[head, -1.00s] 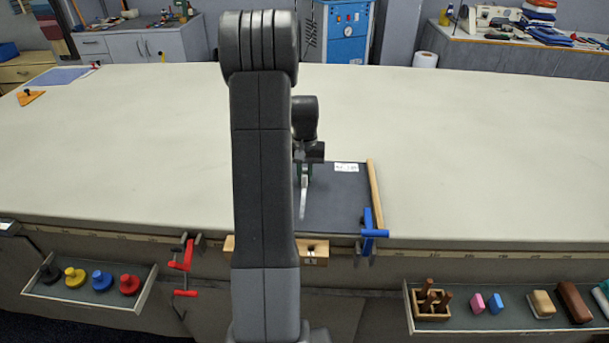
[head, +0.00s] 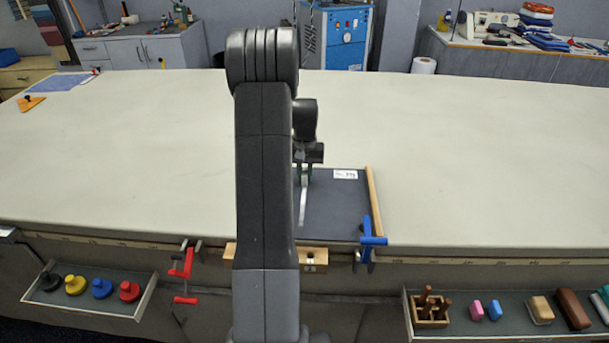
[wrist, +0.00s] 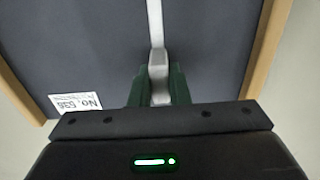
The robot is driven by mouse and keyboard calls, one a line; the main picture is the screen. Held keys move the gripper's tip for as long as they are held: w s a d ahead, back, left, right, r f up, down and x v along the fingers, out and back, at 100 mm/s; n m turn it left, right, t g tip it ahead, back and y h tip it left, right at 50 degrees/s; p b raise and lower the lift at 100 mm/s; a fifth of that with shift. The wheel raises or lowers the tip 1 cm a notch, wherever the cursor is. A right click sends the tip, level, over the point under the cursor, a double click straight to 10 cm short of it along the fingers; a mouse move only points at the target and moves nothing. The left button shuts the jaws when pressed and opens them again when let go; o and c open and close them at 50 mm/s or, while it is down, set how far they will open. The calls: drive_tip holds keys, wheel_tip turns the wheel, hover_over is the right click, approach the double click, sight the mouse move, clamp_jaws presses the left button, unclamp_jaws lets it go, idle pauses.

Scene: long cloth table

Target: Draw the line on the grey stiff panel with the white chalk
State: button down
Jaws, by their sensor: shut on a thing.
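The dark grey panel (head: 337,208) lies flat near the table's front edge, its left part hidden behind my arm. It also shows in the wrist view (wrist: 60,45), with a white printed label (wrist: 75,102). My gripper (head: 304,174) is over the panel's far part. In the wrist view its dark green fingers (wrist: 158,88) are shut on the white chalk (wrist: 159,82). A whitish line (wrist: 154,25) runs on the panel from the chalk to the picture's top edge. In the head view the line (head: 302,210) runs from the gripper toward the panel's near edge. The chalk's tip contact is unclear.
A wooden strip (head: 374,200) borders the panel's right side, with a blue clamp (head: 372,240) at its near end. A red clamp (head: 183,263) hangs at the front edge. Open trays with knobs (head: 102,288) and blocks (head: 540,309) sit below.

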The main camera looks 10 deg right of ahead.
sight(303, 208)
drive_tip(key=shift+s, duration=0.1)
drive_tip(key=shift+s+a+f+b, duration=0.1)
drive_tip(key=shift+s+a+b, duration=0.15)
drive_tip(key=shift+s, duration=0.35)
drive_tip(key=shift+s+a+f+b, duration=0.1)
drive_tip(key=shift+s+a+b, duration=0.1)
drive_tip(key=shift+s, duration=0.4)
drive_tip(key=shift+s+a, duration=0.15)
drive_tip(key=shift+s, duration=0.65)
drive_tip(key=shift+s+a+r+b, duration=0.1)
drive_tip(key=shift+s+a+b, duration=0.1)
drive_tip(key=shift+s, duration=0.25)
drive_tip(key=shift+s+a+r+b, duration=0.1)
drive_tip(key=shift+s+b, duration=0.1)
drive_tip(key=shift+s, duration=0.25)
drive_tip(key=shift+s+a+b, duration=0.25)
drive_tip(key=shift+s+b, duration=0.05)
drive_tip(key=shift+s, duration=0.7)
drive_tip(key=shift+s, duration=0.1)
drive_tip(key=shift+s+a, duration=0.3)
drive_tip(key=shift+s, duration=0.55)
drive_tip(key=shift+s, duration=0.15)
